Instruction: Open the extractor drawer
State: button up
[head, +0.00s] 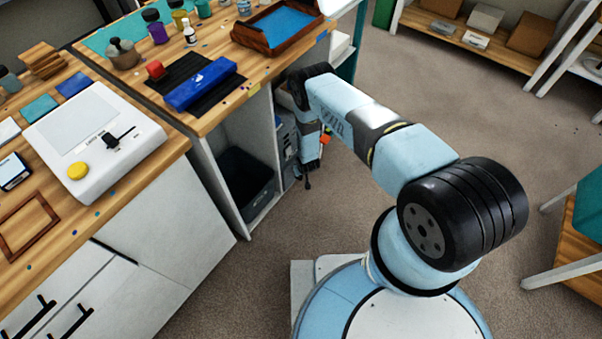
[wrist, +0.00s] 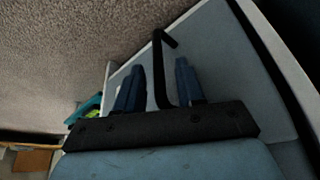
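The extractor shows in the head view as a grey unit (head: 289,150) under the bench, partly hidden behind my arm. In the wrist view a grey-blue front panel (wrist: 225,50) with a pale edge fills the right side; it looks like the drawer front. A black bar handle (wrist: 158,48) with a bent end stands out from it. My gripper (wrist: 160,66) has its two blue fingers apart, one on each side of the handle, with gaps visible. Contact cannot be made out. In the head view my gripper (head: 309,172) hangs low beside the unit, its fingers hard to see.
A dark bin (head: 245,182) stands in the open bay left of the extractor. A white cabinet (head: 150,235) is at the left. Carpet to the right is clear up to a shelf (head: 480,40).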

jog(key=shift+w+f, duration=0.15)
jog(key=shift+f, duration=0.25)
grip_shut()
dwell(0.4)
